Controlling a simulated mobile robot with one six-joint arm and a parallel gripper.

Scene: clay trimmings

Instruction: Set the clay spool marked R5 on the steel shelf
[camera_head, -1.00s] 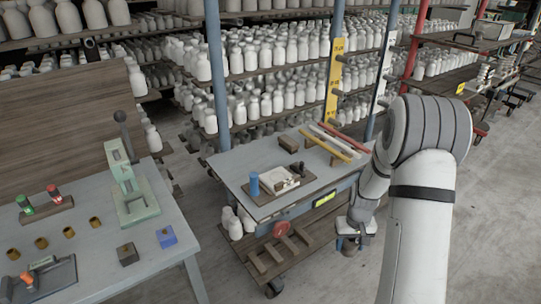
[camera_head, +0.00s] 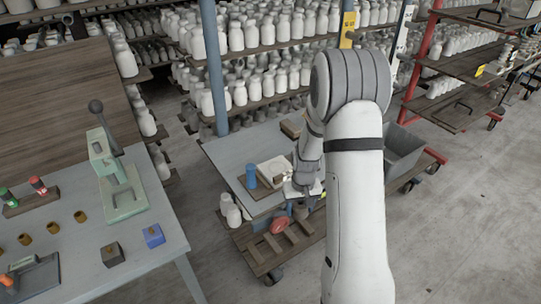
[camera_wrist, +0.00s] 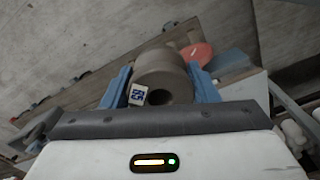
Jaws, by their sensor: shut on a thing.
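My gripper (camera_wrist: 160,85) is shut on a grey-brown clay spool (camera_wrist: 168,66) in the wrist view, with a blue finger on each side. The spool has a hole in its near end and a small white tag whose tilted characters I cannot read for sure. In the head view my gripper (camera_head: 304,190) hangs at the front right edge of a wheeled cart with a grey top (camera_head: 232,155); the spool cannot be made out there. I cannot tell which surface is the steel shelf; the grey cart top is one flat metal-looking surface.
A blue cylinder (camera_head: 251,176) and a white block (camera_head: 275,168) sit on the cart top. A grey bin (camera_head: 402,155) stands right of my arm. A workbench (camera_head: 150,205) with a green press (camera_head: 118,180) is at left. Bottle racks stand behind; a red-framed rack (camera_head: 455,70) is at right.

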